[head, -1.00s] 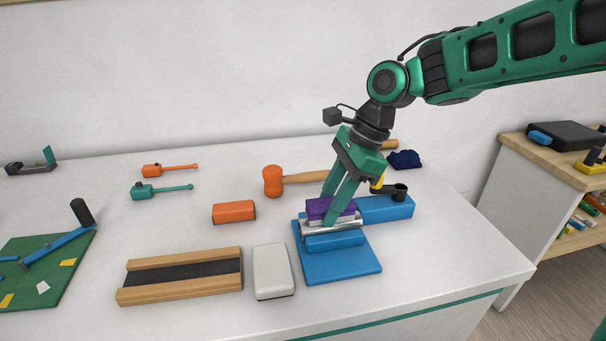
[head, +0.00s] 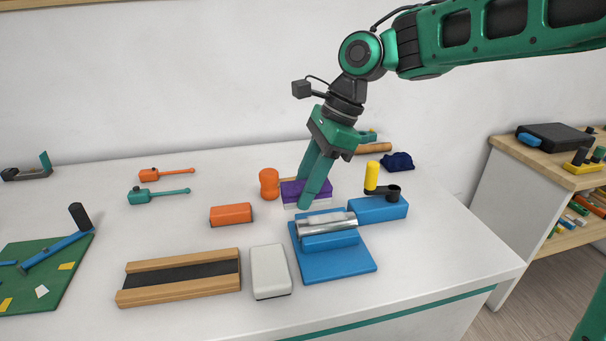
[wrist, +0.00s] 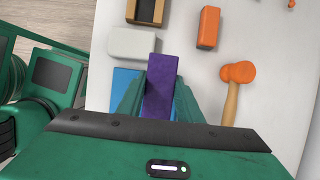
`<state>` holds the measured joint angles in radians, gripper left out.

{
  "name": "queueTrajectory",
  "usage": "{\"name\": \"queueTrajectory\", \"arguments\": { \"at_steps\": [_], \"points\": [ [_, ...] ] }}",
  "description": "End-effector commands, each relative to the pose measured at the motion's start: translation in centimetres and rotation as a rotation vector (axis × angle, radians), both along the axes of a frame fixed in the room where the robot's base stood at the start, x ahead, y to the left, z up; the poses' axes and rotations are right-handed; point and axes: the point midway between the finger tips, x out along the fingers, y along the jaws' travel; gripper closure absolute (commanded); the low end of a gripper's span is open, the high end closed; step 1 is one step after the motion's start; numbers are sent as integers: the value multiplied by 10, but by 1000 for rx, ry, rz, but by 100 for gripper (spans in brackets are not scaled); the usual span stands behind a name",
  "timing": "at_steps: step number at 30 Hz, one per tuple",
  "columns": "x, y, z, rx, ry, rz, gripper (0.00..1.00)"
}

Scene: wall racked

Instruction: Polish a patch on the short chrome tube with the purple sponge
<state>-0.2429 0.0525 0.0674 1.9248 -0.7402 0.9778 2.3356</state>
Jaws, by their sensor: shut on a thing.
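The short chrome tube (head: 326,223) lies in the blue vise-like holder (head: 340,264) near the table's front right. My gripper (head: 307,197) is shut on the purple sponge (head: 290,188), which has a pale underside. In the head view the sponge is behind and left of the tube, apart from it. In the wrist view the purple sponge (wrist: 160,86) sits between my fingers, over part of the blue holder (wrist: 124,84). The tube is not clear in the wrist view. Whether the sponge touches the table is hard to tell.
An orange mallet (head: 269,183) lies just left of the sponge. An orange block (head: 231,215), a white block (head: 270,271) and a wooden channel (head: 181,290) lie left of the holder. A yellow-handled crank (head: 372,177) stands up at its right. A dark blue cloth (head: 398,161) lies behind.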

Motion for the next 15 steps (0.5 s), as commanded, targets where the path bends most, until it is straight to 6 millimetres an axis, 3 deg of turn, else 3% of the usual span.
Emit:
{"name": "queueTrajectory", "arguments": {
  "at_steps": [7,15],
  "points": [
    [1,-3,22,0,-2,-4,89],
    [1,-4,27,0,0,-4,89]
  ]
}}
